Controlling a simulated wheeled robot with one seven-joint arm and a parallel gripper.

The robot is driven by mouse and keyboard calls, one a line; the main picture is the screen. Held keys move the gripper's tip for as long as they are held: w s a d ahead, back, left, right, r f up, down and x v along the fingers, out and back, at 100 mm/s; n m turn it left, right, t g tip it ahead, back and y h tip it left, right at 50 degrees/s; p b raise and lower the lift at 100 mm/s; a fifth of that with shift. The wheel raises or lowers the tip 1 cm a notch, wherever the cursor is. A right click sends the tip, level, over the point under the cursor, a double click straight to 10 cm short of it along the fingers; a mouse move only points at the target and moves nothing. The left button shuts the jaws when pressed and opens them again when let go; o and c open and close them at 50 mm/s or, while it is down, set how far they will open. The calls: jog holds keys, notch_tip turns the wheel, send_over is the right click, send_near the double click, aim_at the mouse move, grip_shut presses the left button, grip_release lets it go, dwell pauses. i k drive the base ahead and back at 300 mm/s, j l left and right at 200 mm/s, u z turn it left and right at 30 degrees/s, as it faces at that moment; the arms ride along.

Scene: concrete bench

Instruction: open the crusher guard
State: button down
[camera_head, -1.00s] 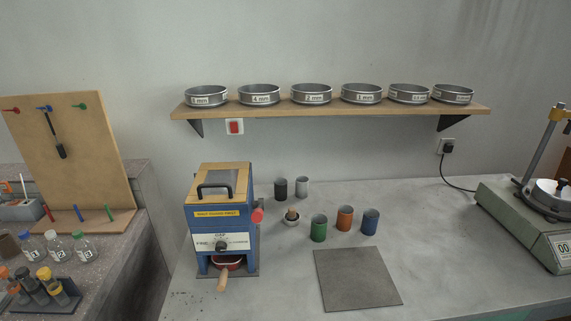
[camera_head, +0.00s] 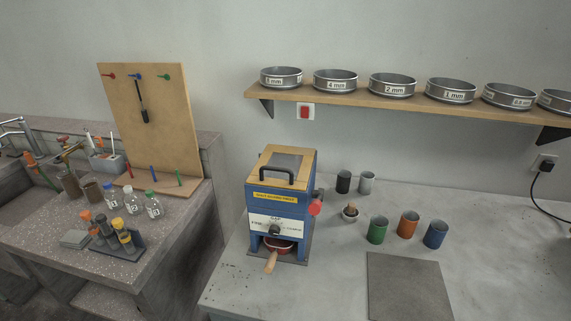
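The crusher (camera_head: 281,205) is a blue box on the concrete bench, near the middle of the head view. Its guard (camera_head: 283,166) is the wooden-edged top with a grey panel and a black handle (camera_head: 277,174); it lies flat and closed. A yellow label, a white dial plate with a black knob (camera_head: 274,230) and a red knob (camera_head: 314,208) on the right side are visible. A red pan with a wooden handle (camera_head: 271,262) sits in the lower opening. My gripper is not in view.
A grey mat (camera_head: 408,287) lies at front right. A shelf of sieves (camera_head: 393,85) hangs above. A lower side bench (camera_head: 60,235) holds bottles and a pegboard (camera_head: 150,120). Bench around the mat is clear.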

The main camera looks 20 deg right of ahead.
aim_at(256, 177)
jog(key=i+l+z, duration=0.15)
jog(key=i+l, duration=0.15)
jog(key=l, duration=0.15)
jog(key=i+l+z, duration=0.15)
jog(key=i+l, duration=0.2)
jog(key=l, duration=0.05)
